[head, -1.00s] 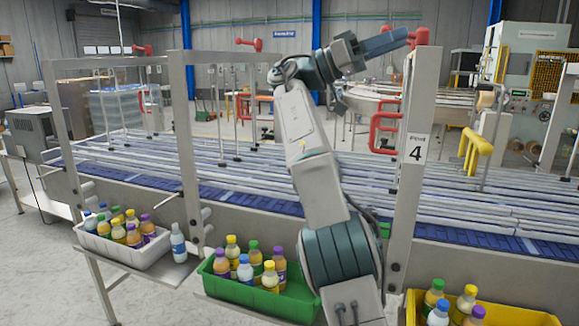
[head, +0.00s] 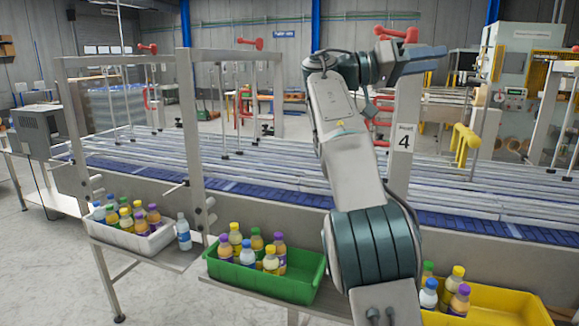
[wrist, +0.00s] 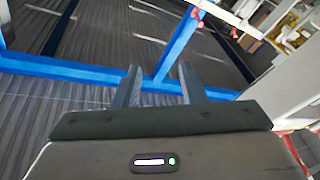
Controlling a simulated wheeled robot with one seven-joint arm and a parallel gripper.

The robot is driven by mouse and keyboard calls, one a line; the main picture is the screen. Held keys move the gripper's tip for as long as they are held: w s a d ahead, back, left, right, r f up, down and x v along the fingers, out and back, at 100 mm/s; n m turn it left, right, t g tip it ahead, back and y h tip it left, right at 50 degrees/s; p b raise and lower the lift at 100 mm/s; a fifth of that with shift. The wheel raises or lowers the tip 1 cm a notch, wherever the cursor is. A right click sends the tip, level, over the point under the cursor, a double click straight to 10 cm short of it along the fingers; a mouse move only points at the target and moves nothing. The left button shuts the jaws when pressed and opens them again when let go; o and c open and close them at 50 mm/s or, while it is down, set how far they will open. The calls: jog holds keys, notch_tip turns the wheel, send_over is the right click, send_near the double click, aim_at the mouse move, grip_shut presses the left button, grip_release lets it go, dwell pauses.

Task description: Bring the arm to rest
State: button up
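My gripper (head: 432,56) is raised at the upper right of the head view, in front of the post marked 4 (head: 404,140). It points to the right and is well above the conveyor and the crates. In the wrist view its two fingers (wrist: 160,88) stand apart with nothing between them. Beyond them I see blue metal framing and a dark ribbed wall.
A white crate (head: 112,238), a green crate (head: 300,290) and a yellow crate (head: 515,308) hold bottles along the conveyor's (head: 260,200) front. A lone bottle (head: 183,232) stands beside the white crate.

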jog(key=s+d+f+n+t+y+b, duration=0.1)
jog(key=d+f+n+t+y, duration=0.45)
jog(key=f, duration=0.55)
jog(key=s+f+n+y+b, duration=0.1)
jog(key=s+f+n+y, duration=0.35)
jog(key=f, duration=0.55)
jog(key=s+a+f+n+y+b, duration=0.1)
jog(key=s+a+f+y, duration=0.2)
jog(key=s+a+f, duration=0.2)
jog(key=s+a+f+n+y+b, duration=0.1)
jog(key=s+a+f+y, duration=0.2)
jog(key=s+a+f, duration=0.3)
jog(key=s+a+f+y+b, duration=0.1)
jog(key=s+a+f+y, duration=0.2)
jog(key=s+f, duration=0.8)
notch_tip(320, 180, down, 6)
jog(key=shift+s+a+f+n+y, duration=0.1)
jog(key=shift+s+a+n+y, duration=0.25)
jog(key=shift+a, duration=0.8)
jog(key=shift+w, duration=0.15)
